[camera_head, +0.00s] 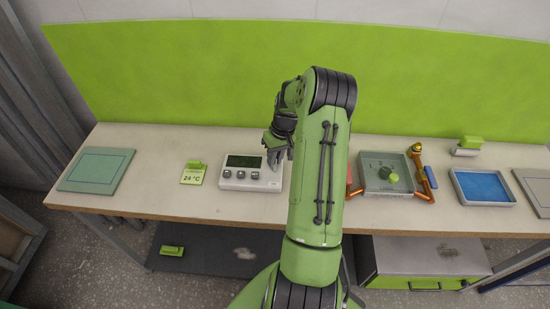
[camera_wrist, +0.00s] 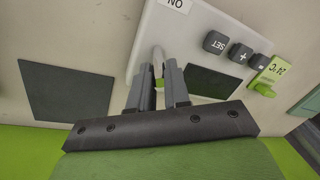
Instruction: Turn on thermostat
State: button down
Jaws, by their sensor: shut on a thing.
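The thermostat (camera_head: 238,184) is a white box lying on the bench, with a dark green display (camera_head: 243,161) and a row of grey buttons. In the wrist view the thermostat (camera_wrist: 190,38) shows buttons marked SET, plus and minus, and an ON label (camera_wrist: 175,3) at the top edge. My gripper (camera_head: 275,162) is over its right end. In the wrist view my gripper (camera_wrist: 160,75) has its two fingers close around a pale, curved switch lever (camera_wrist: 158,55) beside the display. The lever's base is partly hidden by the fingers. No digits are readable on the display.
A green 24 °C card stand (camera_head: 193,174) stands left of the thermostat. A green mat (camera_head: 97,170) lies farther left. Right of my arm are a grey box with a green knob (camera_head: 388,174), an orange pipe piece (camera_head: 418,170) and a blue tray (camera_head: 482,187). A green wall panel (camera_head: 180,70) rises behind.

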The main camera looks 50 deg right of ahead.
aim_at(274, 176)
jog(key=t+h+b, duration=0.1)
jog(key=b, duration=0.3)
jog(key=s+a+t+h+b, duration=0.1)
jog(key=h+b, duration=0.1)
jog(key=b, duration=0.2)
jog(key=a+t+h+b, duration=0.1)
jog(key=b, duration=0.3)
jog(key=shift+s+f+t+h, duration=0.25)
jog(key=shift+f+t+h, duration=0.05)
jog(key=h+b, duration=0.1)
jog(key=b, duration=0.2)
jog(key=a+t+b, duration=0.1)
jog(key=b, duration=0.2)
jog(key=shift+s+r+n+t+h, duration=0.2)
jog(key=shift+s+n+t+h, duration=0.1)
jog(key=shift+s+n+h, duration=0.1)
jog(key=shift+r, duration=0.1)
jog(key=c, duration=1.1)
grip_release()
jog(key=p+v, duration=0.4)
jog(key=v, duration=1.1)
jog(key=shift+s+a+r, duration=0.2)
